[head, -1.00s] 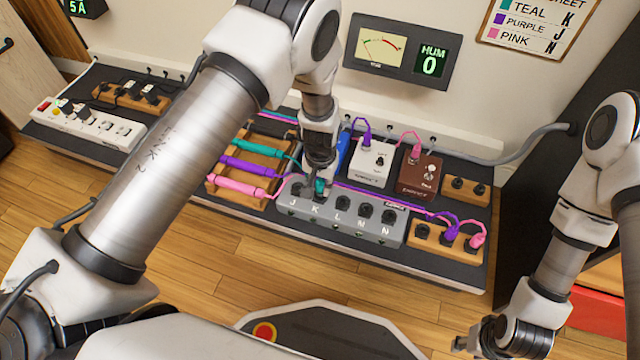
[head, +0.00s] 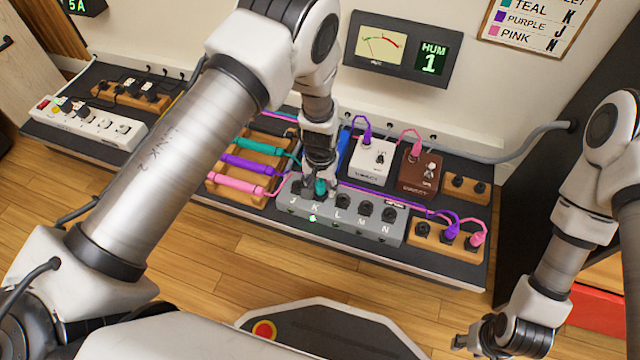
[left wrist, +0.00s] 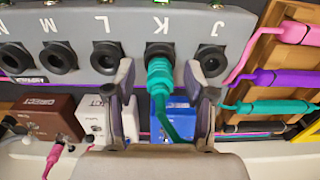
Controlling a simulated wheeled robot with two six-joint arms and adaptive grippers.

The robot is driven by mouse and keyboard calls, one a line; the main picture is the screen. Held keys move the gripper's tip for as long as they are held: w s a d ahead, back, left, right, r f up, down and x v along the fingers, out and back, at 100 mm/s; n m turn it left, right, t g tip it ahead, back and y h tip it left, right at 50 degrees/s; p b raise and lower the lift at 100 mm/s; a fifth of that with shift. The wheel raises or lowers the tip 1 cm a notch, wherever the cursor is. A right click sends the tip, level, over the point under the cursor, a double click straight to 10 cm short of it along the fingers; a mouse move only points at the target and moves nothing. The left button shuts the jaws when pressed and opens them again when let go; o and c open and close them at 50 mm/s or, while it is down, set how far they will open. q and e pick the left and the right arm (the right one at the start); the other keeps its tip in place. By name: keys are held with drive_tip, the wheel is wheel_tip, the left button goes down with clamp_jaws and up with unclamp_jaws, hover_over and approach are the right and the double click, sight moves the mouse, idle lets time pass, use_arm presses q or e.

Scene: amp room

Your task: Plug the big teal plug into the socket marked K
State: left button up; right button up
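The big teal plug (head: 320,188) sits in the socket marked K of the grey box (head: 365,226). In the left wrist view the teal plug (left wrist: 160,75) stands upright to the box face, its end inside socket K (left wrist: 160,50), its teal cable trailing back. The small light under K (head: 313,218) glows green. My left gripper (left wrist: 157,75) is open around the plug, one finger on each side, with a clear gap at the left finger. Sockets J (left wrist: 210,60), L (left wrist: 108,57) and M (left wrist: 60,57) are empty. My right gripper (head: 470,342) is low at the right, its fingers too small to judge.
A wooden rack (head: 232,190) holds teal, purple and pink cable pieces left of the box. A white pedal (head: 372,162) and a brown pedal (head: 418,174) stand behind it. A wooden block (head: 447,240) with purple and pink plugs is at the right. The hum display (head: 433,62) reads 1.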

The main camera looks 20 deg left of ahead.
use_arm(q)
wheel_tip(320, 180, up, 12)
idle(0.4)
drive_tip(key=shift+d, duration=0.1)
idle(0.4)
